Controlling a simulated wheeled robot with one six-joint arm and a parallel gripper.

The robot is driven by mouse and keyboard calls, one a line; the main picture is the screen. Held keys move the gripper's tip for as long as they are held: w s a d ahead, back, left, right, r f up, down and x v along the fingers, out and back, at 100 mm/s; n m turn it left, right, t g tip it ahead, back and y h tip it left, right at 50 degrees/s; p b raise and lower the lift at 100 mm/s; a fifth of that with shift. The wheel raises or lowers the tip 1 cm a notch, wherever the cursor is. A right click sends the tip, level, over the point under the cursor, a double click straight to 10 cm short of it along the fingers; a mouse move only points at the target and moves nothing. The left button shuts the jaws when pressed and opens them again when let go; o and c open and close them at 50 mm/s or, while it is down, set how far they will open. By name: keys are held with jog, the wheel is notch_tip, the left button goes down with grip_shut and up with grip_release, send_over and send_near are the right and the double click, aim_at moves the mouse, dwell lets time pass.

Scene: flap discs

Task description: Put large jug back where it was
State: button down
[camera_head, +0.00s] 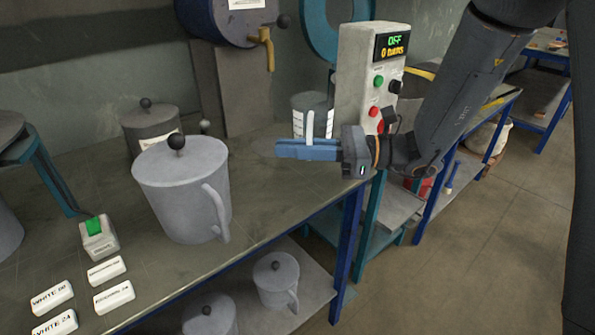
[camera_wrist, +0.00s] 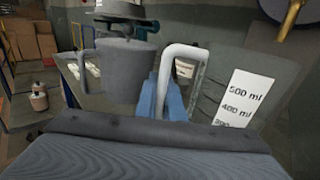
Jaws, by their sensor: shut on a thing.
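The large jug (camera_head: 313,103) is a grey open vessel with a white measuring label, behind my gripper in the head view. In the wrist view the jug (camera_wrist: 213,95) fills the right side, with marks of 500 ml and 400 ml. It looks upright. My gripper (camera_head: 285,149) points left, its blue fingers shut on the jug's pale handle (camera_head: 309,126). The handle (camera_wrist: 183,50) rises between the fingers in the wrist view. The fingers hide the jug's lower part, so I cannot tell whether its base touches the bench.
A big lidded grey pot (camera_head: 180,195) stands on the bench (camera_head: 270,205), left of my gripper; a darker one (camera_head: 150,125) is behind. A control box (camera_head: 360,80) reading OFF, 0 turns, is close right. A drum with a yellow tap (camera_head: 268,48) hangs above. The bench middle is clear.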

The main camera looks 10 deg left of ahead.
jog(key=f, duration=0.2)
jog(key=shift+s+a+f, duration=0.15)
jog(key=shift+a+f, duration=0.15)
jog(key=shift+f, duration=1.9)
jog(key=shift+f, duration=0.15)
jog(key=c, duration=1.9)
grip_release()
jog(key=shift+o, duration=0.2)
